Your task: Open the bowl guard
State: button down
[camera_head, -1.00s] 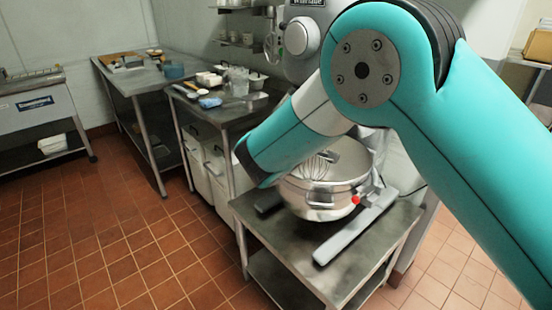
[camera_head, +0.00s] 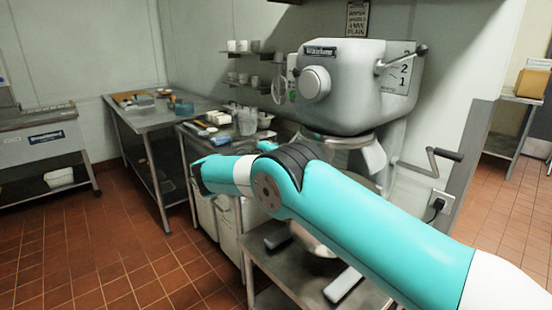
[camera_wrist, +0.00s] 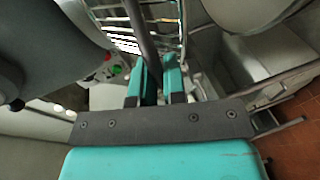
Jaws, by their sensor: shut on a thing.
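The bowl guard (camera_wrist: 168,12) shows in the wrist view as a pale wire grille at the top middle. A dark rod (camera_wrist: 137,22) runs down across it and in between the two teal fingers of my gripper (camera_wrist: 158,65). My gripper is shut on this rod, which seems to be part of the guard. In the head view the fingers are hidden by my own arm. The large grey mixer (camera_head: 355,85) stands behind my arm. Its steel bowl (camera_head: 312,242) is mostly covered by the arm, and I cannot clearly make out the guard there.
The mixer's low steel table (camera_head: 290,275) is under my arm. A steel side table (camera_head: 210,130) with containers stands left of the mixer. A crank handle (camera_head: 445,155) sticks out at right. Red tiled floor (camera_head: 110,250) is free at left.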

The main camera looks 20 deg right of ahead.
jog(key=shift+w+d+f+g, duration=0.15)
jog(key=shift+w+d+g, duration=0.1)
jog(key=shift+d+g, duration=0.1)
jog(key=shift+m, duration=0.3)
jog(key=c, duration=1.2)
grip_release()
jog(key=shift+w, duration=0.1)
jog(key=shift+a, duration=0.2)
